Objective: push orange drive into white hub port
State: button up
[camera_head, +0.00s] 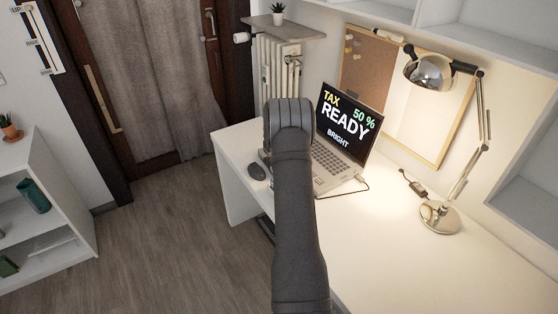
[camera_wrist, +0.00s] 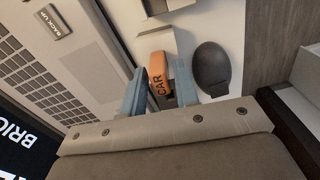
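In the wrist view, the orange drive (camera_wrist: 157,76), marked CAR, sits between the two blue fingers of my gripper (camera_wrist: 160,78). The fingers lie close along both its sides, and the gripper appears shut on it. A pale grey, box-like piece (camera_wrist: 160,9) is beyond the drive at the top edge; I cannot tell if this is the white hub, and no port shows clearly. In the head view, my arm hides the fingers, the drive and any hub.
An open laptop (camera_head: 347,122) stands on the white desk (camera_head: 400,262). A grey block marked BACK UP (camera_wrist: 54,22) is on the laptop in the wrist view. A dark mouse (camera_head: 257,172) lies left of my arm. A lamp (camera_head: 440,216) stands right; the desk front is clear.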

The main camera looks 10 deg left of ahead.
jog(key=shift+o, duration=0.9)
notch_tip(320, 180, up, 18)
jog(key=shift+f, duration=0.25)
jog(key=shift+f, duration=0.1)
notch_tip(320, 180, down, 17)
jog(key=shift+f, duration=0.2)
jog(key=shift+r, duration=0.15)
